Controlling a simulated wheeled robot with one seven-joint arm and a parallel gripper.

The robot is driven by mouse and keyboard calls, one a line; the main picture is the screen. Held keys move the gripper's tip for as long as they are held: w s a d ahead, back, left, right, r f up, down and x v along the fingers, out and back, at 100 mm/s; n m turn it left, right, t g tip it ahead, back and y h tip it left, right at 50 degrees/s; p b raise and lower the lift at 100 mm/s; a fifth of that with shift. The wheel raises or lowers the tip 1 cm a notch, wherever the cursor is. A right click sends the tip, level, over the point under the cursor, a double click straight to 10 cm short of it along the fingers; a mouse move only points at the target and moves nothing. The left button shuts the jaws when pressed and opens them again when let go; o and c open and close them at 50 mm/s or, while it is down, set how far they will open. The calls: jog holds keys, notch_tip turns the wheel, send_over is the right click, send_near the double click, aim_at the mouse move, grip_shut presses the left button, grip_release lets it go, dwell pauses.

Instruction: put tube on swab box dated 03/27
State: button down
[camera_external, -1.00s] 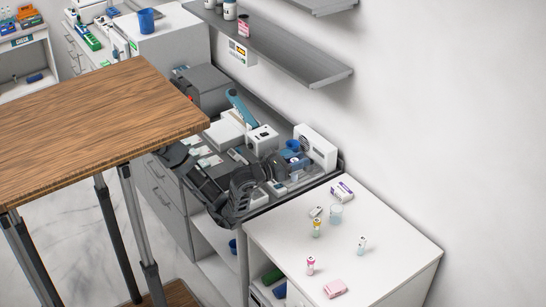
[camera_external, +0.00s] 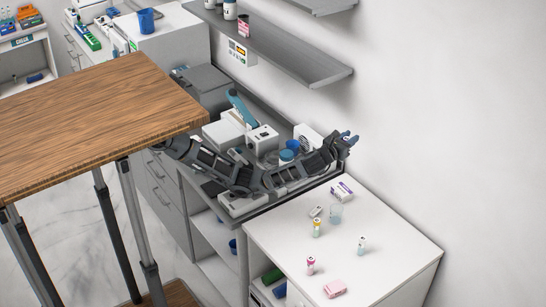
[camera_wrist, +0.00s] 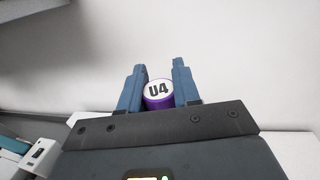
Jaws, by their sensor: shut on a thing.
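My gripper (camera_external: 347,140) is raised above the back end of the white counter, near the wall. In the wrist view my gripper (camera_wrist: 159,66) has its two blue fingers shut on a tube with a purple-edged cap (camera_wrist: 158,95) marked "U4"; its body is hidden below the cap. A white and purple box (camera_external: 342,190) lies at the back of the white counter, below my gripper and apart from it. A pink box (camera_external: 335,288) lies at the front of that counter. No date can be read on either box.
On the white counter (camera_external: 395,240) stand a yellow-marked tube (camera_external: 317,227), a pink-marked tube (camera_external: 311,265), a white tube (camera_external: 361,245) and a clear cup (camera_external: 335,213). A small white item (camera_external: 316,211) lies nearby. A grey shelf (camera_external: 285,45) hangs above. The counter's right side is free.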

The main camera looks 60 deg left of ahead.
notch_tip(320, 180, down, 15)
jog(key=shift+w+a+f+p, duration=0.25)
jog(key=shift+w+a+f, duration=1.15)
jog(key=shift+f, duration=0.45)
jog(key=shift+w+a+f+p, duration=0.25)
jog(key=shift+w+a+f, duration=1.15)
jog(key=shift+f, duration=0.4)
jog(key=shift+w+a+f+p, duration=0.25)
jog(key=shift+w+a+f, duration=0.9)
jog(key=shift+w+f, duration=0.55)
jog(key=shift+s+f, duration=0.15)
jog(key=shift+f, duration=0.15)
jog(key=c, duration=0.8)
grip_release()
jog(key=shift+r, duration=0.1)
jog(key=shift+s+r, duration=0.15)
jog(key=s+d+p, duration=0.1)
jog(key=s+p, duration=0.1)
jog(key=s, duration=0.5)
jog(key=shift+d, duration=0.25)
